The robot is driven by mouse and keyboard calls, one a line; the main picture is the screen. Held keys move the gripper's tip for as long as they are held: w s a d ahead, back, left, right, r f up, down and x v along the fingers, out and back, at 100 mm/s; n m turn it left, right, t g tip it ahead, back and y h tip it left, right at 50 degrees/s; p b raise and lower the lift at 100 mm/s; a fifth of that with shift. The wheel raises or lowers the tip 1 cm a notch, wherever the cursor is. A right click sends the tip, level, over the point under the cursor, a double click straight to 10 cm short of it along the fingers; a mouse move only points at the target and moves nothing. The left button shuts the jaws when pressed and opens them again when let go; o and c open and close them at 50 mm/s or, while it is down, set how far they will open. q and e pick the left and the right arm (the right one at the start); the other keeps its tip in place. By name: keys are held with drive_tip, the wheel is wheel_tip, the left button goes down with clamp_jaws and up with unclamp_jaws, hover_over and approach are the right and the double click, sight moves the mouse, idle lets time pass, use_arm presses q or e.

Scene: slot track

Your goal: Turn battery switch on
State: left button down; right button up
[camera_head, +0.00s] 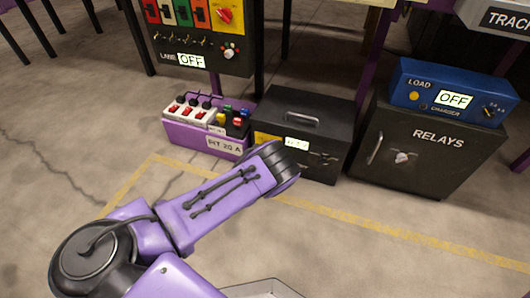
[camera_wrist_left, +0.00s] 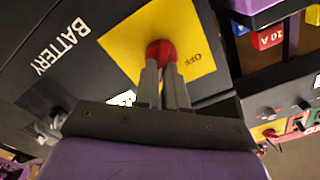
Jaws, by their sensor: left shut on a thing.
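The black battery box (camera_wrist_left: 60,60) fills much of the left wrist view, lettered BATTERY. Its yellow plate (camera_wrist_left: 125,40) reads OFF beside a red switch knob (camera_wrist_left: 160,48). My left gripper (camera_wrist_left: 164,75) is shut on the red knob, its two grey fingers close together at it. In the head view, my left arm reaches up from the lower left and its black wrist end is in front of a black box (camera_head: 310,108), which seems to be the battery box. My right gripper is not in view.
A purple fuse box (camera_head: 180,135) stands just left of the black box. A switch panel (camera_head: 200,50) reading OFF is behind it. At right, a blue charger (camera_head: 430,82) reading OFF sits on the relays cabinet (camera_head: 415,165). Yellow-lined floor in front is mostly clear.

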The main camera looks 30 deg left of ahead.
use_arm(q)
drive_tip(key=shift+f+m, duration=0.1)
drive_tip(key=shift+m, duration=0.4)
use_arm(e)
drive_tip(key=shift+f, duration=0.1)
use_arm(q)
drive_tip(key=c, duration=1.2)
unclamp_jaws()
drive_tip(key=shift+s, duration=0.1)
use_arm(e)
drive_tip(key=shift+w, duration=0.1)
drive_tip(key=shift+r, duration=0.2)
use_arm(q)
drive_tip(key=p+v, duration=0.4)
drive_tip(key=v, duration=0.6)
drive_tip(key=shift+s+p, duration=0.2)
drive_tip(key=shift+p, duration=0.2)
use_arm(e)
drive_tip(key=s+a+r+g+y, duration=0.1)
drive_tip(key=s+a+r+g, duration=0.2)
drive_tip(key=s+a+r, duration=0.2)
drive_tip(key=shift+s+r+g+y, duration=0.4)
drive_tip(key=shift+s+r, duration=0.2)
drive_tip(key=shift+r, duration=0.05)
